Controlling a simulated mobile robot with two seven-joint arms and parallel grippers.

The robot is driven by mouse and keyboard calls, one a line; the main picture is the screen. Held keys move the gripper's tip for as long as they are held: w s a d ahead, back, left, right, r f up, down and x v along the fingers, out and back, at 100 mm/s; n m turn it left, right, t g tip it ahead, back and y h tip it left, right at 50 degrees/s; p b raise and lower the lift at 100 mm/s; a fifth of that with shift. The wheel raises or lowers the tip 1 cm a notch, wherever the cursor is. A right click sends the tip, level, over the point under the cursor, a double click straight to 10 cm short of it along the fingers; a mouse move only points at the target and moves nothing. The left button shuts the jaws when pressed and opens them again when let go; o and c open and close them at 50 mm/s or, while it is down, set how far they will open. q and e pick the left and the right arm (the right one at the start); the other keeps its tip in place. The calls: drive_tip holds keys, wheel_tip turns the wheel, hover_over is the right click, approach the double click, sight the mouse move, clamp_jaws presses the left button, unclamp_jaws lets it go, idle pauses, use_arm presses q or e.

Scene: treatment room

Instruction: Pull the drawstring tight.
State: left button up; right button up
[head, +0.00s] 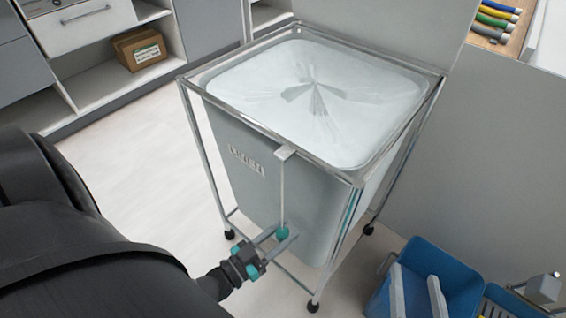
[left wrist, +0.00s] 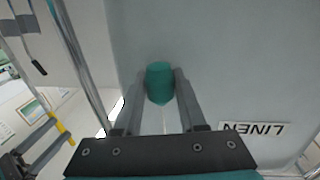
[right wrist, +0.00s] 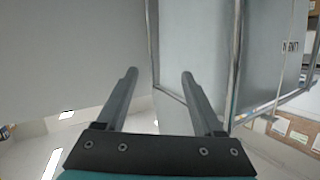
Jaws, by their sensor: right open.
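A grey linen bag (head: 240,165) with a LINEN label hangs in a metal frame on castors. Its pale top (head: 365,85) spans the frame, with darker pleats meeting at the middle; I see no clear opening. A thin drawstring (head: 282,195) hangs from a small bracket (head: 285,152) on the front rim to a teal toggle (head: 282,233). The toggle also shows in the left wrist view (left wrist: 160,80). My left gripper (head: 286,239) is shut on this toggle, fingers on both sides. My right gripper (head: 416,272) is open and empty, low right of the hamper.
Blue bins (head: 450,275) stand at the lower right. Shelving with a cardboard box (head: 139,49) is at the back left. A grey partition (head: 480,150) stands right of the hamper. The floor at left is clear.

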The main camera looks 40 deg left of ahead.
use_arm(q)
drive_tip(key=o, duration=0.4)
drive_tip(key=shift+f, duration=0.15)
drive_tip(key=shift+o, duration=0.2)
drive_tip(key=shift+s, duration=0.15)
use_arm(e)
drive_tip(key=shift+f, duration=0.1)
use_arm(q)
drive_tip(key=shift+s+a+p, duration=0.15)
drive_tip(key=shift+s+p, duration=0.15)
drive_tip(key=shift+s, duration=0.3)
drive_tip(key=p+v, duration=0.2)
drive_tip(key=v, duration=1.1)
drive_tip(key=shift+s+a, duration=0.15)
drive_tip(key=shift+s, duration=0.2)
use_arm(e)
drive_tip(key=d+g, duration=0.1)
drive_tip(key=d+f+g+h, duration=0.1)
drive_tip(key=d+g+h, duration=0.1)
drive_tip(key=d+g, duration=0.1)
drive_tip(key=shift+s+f, duration=0.4)
